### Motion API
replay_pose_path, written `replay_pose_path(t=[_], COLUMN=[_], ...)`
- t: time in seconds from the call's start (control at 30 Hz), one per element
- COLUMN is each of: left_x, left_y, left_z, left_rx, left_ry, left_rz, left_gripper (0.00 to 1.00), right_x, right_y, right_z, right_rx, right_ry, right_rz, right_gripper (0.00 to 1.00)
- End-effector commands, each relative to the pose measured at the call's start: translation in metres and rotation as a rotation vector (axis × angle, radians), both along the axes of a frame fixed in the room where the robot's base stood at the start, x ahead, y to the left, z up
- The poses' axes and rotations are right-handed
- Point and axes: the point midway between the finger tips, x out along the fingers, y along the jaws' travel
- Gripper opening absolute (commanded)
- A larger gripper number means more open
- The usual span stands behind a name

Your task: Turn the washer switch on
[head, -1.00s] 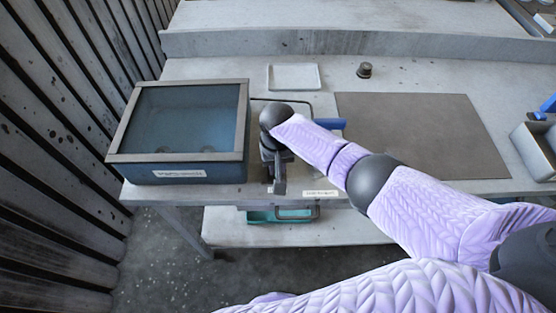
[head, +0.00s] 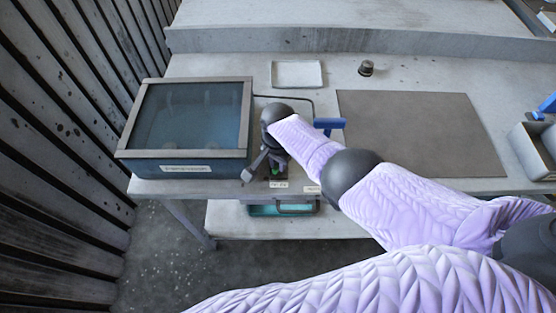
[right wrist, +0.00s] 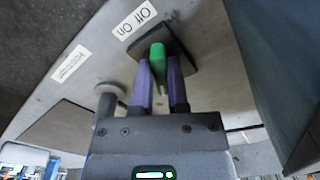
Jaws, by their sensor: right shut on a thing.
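The washer (head: 184,168) is a dark blue box with a grey-framed glass top at the left of the table. The switch shows as a green lever (right wrist: 158,56) on a dark square base (right wrist: 180,48), with an "Off On" label (right wrist: 135,20) beside it. In the head view, a bit of the green lever (head: 276,170) shows just right of the washer. My right gripper (right wrist: 161,72) has its two fingers on either side of the lever, shut on it. In the head view my wrist partly covers the switch. My left gripper is not in view.
A blue-handled tool (head: 329,124) lies just right of my wrist. A brown mat (head: 420,135), a white tray (head: 296,74) and a small dark knob-like object (head: 366,68) are on the table. A teal case (head: 283,209) sits on the lower shelf.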

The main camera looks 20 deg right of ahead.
Motion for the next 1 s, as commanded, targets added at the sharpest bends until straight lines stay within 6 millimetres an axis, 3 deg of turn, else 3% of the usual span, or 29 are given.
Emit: replay_pose_path(t=[0.53,0.57,0.7,0.73,1.0], left_x=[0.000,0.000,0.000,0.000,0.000], left_y=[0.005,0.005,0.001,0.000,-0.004], left_z=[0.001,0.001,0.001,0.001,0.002], left_rx=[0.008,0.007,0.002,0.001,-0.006], left_ry=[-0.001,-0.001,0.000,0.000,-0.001], left_rz=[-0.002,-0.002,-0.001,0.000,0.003], left_gripper=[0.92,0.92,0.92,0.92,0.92], right_x=[0.000,0.000,0.000,0.000,0.000], right_y=[0.000,0.000,0.000,0.000,0.000], right_z=[0.000,0.000,0.000,0.000,0.002], right_rx=[-0.001,-0.001,-0.001,-0.001,-0.001], right_ry=[-0.001,-0.001,-0.001,-0.001,-0.001], right_rz=[-0.025,-0.025,-0.024,-0.024,-0.023], right_gripper=[0.00,0.21,0.51,0.54,0.54])
